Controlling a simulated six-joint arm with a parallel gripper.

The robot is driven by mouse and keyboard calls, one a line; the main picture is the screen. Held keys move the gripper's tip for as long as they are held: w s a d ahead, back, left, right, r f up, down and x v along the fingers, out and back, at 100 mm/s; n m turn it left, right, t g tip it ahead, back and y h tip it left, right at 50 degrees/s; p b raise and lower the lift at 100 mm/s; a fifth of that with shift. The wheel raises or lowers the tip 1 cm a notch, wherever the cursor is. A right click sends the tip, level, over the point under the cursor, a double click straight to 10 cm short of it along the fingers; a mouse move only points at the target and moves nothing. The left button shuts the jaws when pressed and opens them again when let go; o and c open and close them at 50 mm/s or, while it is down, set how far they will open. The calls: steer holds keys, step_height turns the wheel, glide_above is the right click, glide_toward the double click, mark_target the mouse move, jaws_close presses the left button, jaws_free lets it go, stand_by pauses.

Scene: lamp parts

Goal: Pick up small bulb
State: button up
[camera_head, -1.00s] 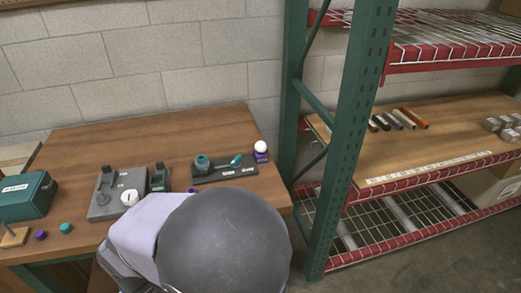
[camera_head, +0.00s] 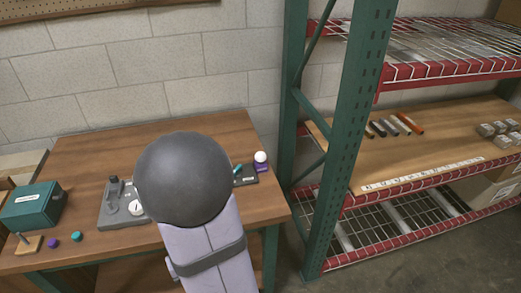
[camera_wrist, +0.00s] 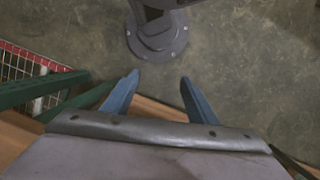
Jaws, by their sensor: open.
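A white round bulb (camera_head: 260,157) sits on a small purple base at the right back of the wooden table. It looks like the small bulb, but I cannot be sure at this size. My gripper (camera_wrist: 158,76) shows in the wrist view with its two blue fingers spread apart and nothing between them. It points at the grey floor, with the bulb out of that view. In the head view my arm's large grey joint covers the middle of the table, and my gripper is hidden.
A dark tray (camera_head: 246,180), mostly hidden, lies left of the bulb. A grey tray (camera_head: 112,214) is at the table's middle left. A teal box (camera_head: 32,203) and small purple and teal pieces lie at the left. A green-posted shelf (camera_head: 352,140) stands right of the table.

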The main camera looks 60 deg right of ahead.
steer(key=w+d+m+p, duration=0.1)
steer(key=d+m+p, duration=0.1)
steer(key=d, duration=0.8)
steer(key=w+d+m+t+p, duration=0.1)
steer(key=d+m+p, duration=0.1)
steer(key=d, duration=0.8)
steer(key=w+d+r+m+t+h+p, duration=0.1)
steer(key=w+d+m+p, duration=0.1)
steer(key=d, duration=0.8)
steer(key=shift+w+d, duration=0.1)
steer(key=shift+d, duration=0.15)
steer(key=w+d+r, duration=0.1)
steer(key=d, duration=0.1)
steer(key=w+d+r+h, duration=0.1)
steer(key=d, duration=0.2)
steer(key=w+d+r+h, duration=0.1)
steer(key=w+d, duration=0.1)
steer(key=shift+d+t, duration=0.2)
steer(key=shift+t, duration=0.2)
steer(key=m+t+h, duration=0.1)
steer(key=h, duration=0.1)
glide_toward(260, 155)
step_height(260, 155, down, 3)
steer(key=shift+w+d+r+m, duration=0.2)
steer(key=shift+w+d+m, duration=0.1)
steer(key=shift+d, duration=0.1)
steer(key=shift+p+x, duration=0.4)
steer(key=shift+x, duration=0.6)
steer(key=shift+s+d, duration=0.1)
